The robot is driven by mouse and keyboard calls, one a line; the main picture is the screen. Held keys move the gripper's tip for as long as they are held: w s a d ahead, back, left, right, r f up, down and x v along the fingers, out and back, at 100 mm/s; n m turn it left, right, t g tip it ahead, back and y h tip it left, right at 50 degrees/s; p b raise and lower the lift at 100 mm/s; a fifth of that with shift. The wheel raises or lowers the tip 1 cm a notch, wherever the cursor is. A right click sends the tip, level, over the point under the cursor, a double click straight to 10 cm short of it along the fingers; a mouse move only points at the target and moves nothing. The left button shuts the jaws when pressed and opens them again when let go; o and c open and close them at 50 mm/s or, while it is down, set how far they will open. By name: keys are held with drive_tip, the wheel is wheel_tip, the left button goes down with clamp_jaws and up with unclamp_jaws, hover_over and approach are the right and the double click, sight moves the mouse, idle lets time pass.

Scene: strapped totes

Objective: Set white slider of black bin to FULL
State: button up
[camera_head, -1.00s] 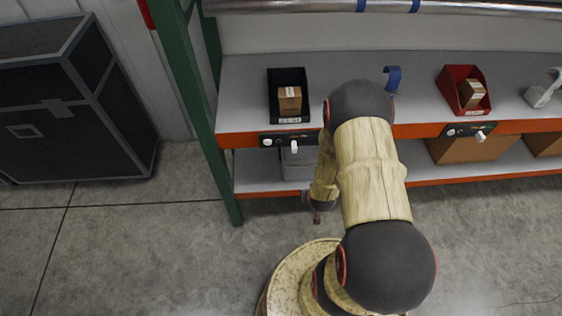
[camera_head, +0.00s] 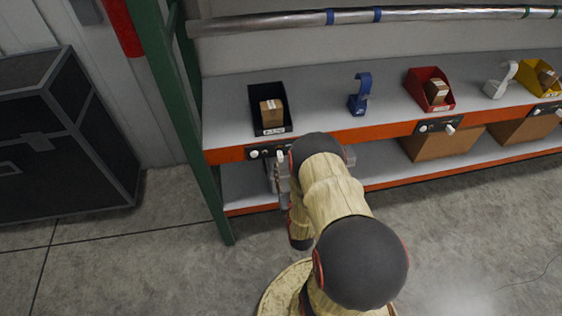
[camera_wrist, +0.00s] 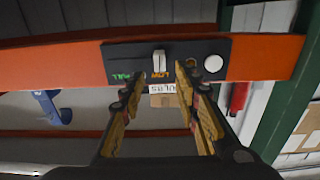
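The black bin (camera_head: 287,121) stands on the shelf at left in the head view, with a small brown box in it. Below it, on the orange shelf edge, is a dark panel (camera_wrist: 190,51). The wrist view shows this panel upside down. Its white slider (camera_wrist: 159,61) lines up with the orange LOW label (camera_wrist: 159,76). The green FULL label (camera_wrist: 120,77) is to the left in that view. My gripper (camera_wrist: 157,83) is open, its fingers either side of the slider's line, apparently short of it. In the head view, my gripper (camera_head: 279,172) is just below the panel, partly hidden by my arm.
A white round knob (camera_wrist: 213,64) sits on the same panel, near the slider. A red bin (camera_head: 447,103) with its own panel (camera_head: 437,126) and a blue scanner-like item (camera_head: 360,95) are farther right. A green post (camera_head: 181,120) stands at left.

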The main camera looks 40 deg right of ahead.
sight(281, 159)
drive_tip(key=shift+b+x, duration=0.4)
drive_tip(key=shift+x, duration=2.35)
drive_tip(key=shift+c, duration=1.4)
clamp_jaws()
